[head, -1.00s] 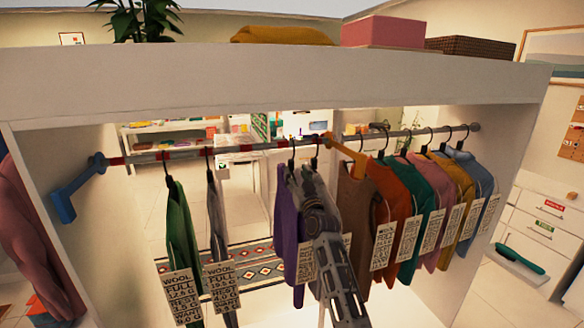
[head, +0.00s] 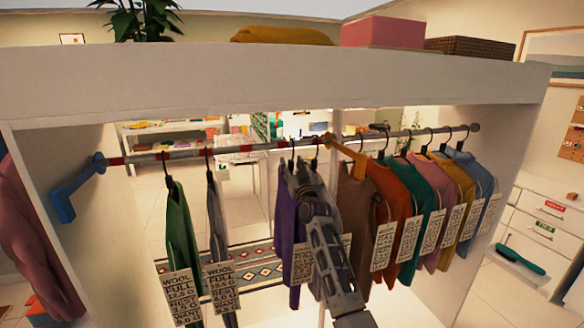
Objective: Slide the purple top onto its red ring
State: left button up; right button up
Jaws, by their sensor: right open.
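The purple top (head: 287,218) hangs from the rod on a black hanger, left of the middle of the head view. Red rings mark the rod, with one at the far left (head: 115,161) and one near the green top (head: 163,156). My right gripper (head: 299,172) is open in front of the purple top's right side, near hanger height. It and my arm hide part of that top and most of a grey top beside it. I cannot tell whether the gripper touches either. My left gripper is out of view.
A green top (head: 181,230) and a grey top (head: 215,220) hang to the left. A brown top (head: 355,210) and several others crowd the right. A blue bracket (head: 62,200) and an orange bracket (head: 346,153) flank a rod stretch with free room left of the purple top.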

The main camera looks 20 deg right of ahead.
jog(key=c, duration=1)
jog(key=shift+a, duration=0.1)
